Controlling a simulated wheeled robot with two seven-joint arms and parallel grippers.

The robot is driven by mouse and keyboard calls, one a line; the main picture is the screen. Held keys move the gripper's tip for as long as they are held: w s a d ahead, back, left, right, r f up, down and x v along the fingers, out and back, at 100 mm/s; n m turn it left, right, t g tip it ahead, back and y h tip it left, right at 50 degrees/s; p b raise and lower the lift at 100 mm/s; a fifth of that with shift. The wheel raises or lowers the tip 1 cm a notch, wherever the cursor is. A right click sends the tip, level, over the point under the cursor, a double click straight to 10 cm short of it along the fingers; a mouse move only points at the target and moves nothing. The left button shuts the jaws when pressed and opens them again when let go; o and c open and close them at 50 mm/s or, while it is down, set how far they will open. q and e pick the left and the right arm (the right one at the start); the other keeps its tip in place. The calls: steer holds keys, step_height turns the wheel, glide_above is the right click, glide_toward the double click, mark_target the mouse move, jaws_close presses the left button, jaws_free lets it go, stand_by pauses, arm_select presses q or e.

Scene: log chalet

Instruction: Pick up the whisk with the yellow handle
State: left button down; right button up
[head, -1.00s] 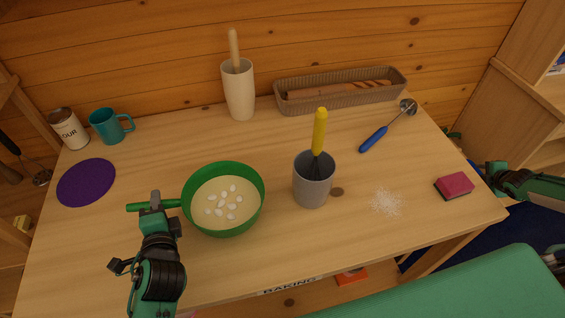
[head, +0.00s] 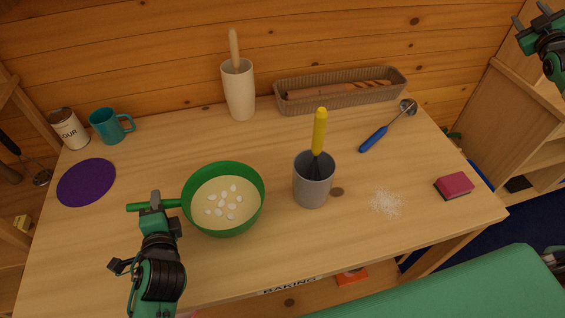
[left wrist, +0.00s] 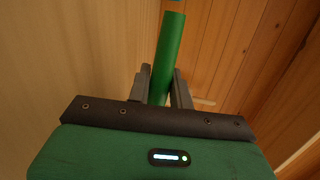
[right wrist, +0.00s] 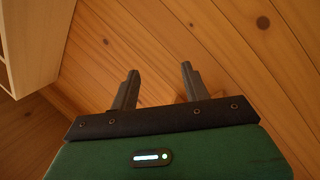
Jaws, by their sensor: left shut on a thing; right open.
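The whisk with the yellow handle (head: 319,132) stands upright in a grey cup (head: 312,188) near the middle of the table, its wire end inside the cup. My left gripper (head: 152,203) is shut on the handle of the green bowl (head: 186,203), which holds cream-coloured batter with white lumps. The green handle (left wrist: 167,55) shows between its fingers in the left wrist view. My right gripper (head: 538,20) is raised at the top right of the head view, far from the whisk. In the right wrist view its fingers (right wrist: 157,88) are apart with nothing between them.
A blue-handled utensil (head: 374,138), a pink sponge (head: 454,185) and spilled white powder (head: 386,202) lie right of the cup. Behind stand a tall cream container (head: 239,92) and a bread basket (head: 340,99). A teal mug (head: 106,126), flour can (head: 69,129) and purple mat (head: 87,182) are left.

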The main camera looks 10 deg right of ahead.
steer(key=w+a+f+n+y, duration=0.15)
steer(key=a+n, duration=0.25)
steer(key=a, duration=0.4)
steer(key=w+a+f+n+y, duration=0.1)
steer(key=w+a+f+n, duration=0.2)
steer(key=a, duration=0.5)
steer(key=n+t+h, duration=0.2)
steer(key=n+t, duration=0.1)
steer(key=n, duration=1.6)
glide_above(318, 133)
steer(key=s, duration=0.4)
step_height(318, 133, down, 4)
steer(key=s+a+f+g, duration=0.3)
steer(key=s+f+g, duration=0.15)
steer(key=f, duration=0.35)
steer(key=x, duration=1.2)
steer(key=shift+d+f, duration=0.15)
steer(key=shift+d, duration=0.1)
steer(key=shift+s, duration=0.1)
